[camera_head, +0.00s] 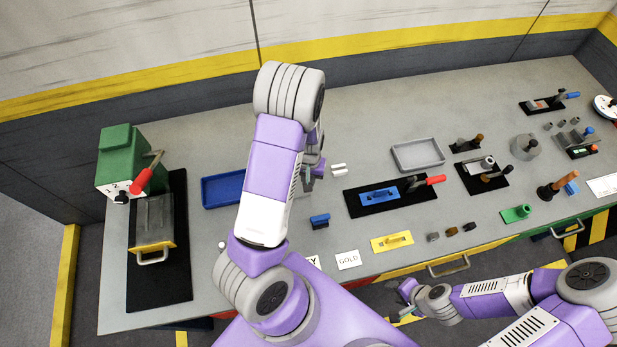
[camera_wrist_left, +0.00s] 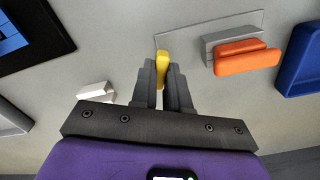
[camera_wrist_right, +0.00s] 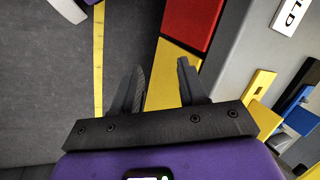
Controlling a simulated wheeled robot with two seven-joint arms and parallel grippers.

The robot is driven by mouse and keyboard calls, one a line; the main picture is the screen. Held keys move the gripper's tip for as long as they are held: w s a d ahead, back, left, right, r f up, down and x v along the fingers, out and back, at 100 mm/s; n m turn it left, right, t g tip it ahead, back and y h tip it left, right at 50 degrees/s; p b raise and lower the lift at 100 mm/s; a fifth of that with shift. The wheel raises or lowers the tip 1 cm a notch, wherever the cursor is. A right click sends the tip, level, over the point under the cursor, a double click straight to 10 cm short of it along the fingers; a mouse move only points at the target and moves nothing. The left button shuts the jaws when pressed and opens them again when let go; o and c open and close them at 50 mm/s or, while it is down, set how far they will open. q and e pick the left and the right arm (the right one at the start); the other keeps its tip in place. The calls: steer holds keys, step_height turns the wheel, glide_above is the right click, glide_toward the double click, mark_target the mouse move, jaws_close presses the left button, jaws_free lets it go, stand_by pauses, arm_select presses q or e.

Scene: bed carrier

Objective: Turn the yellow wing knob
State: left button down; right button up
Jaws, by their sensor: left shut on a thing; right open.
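The yellow wing knob (camera_wrist_left: 162,62) shows in the left wrist view as a narrow yellow piece between the fingertips of my left gripper (camera_wrist_left: 162,80). The left gripper is shut on it, with a finger against each side. The knob's base is hidden, and in the head view my left arm covers the knob. The left gripper (camera_head: 314,166) shows there only in part, low over the bench behind the arm. My right gripper (camera_head: 405,298) is open and empty in front of the bench's front edge. In the right wrist view its fingers (camera_wrist_right: 160,85) stand apart.
Beside the knob are an orange knob (camera_wrist_left: 247,58) on a grey block and a blue tray (camera_wrist_left: 299,70). Drawers (camera_wrist_right: 190,22) lie near the right gripper.

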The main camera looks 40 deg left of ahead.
arm_select(q)
steer(key=n, duration=0.4)
steer(key=shift+n+p, duration=0.4)
stand_by(0.4)
steer(key=c, duration=1.1)
jaws_free()
step_height(320, 180, up, 8)
steer(key=shift+f+p, duration=0.15)
steer(key=shift+p, duration=0.6)
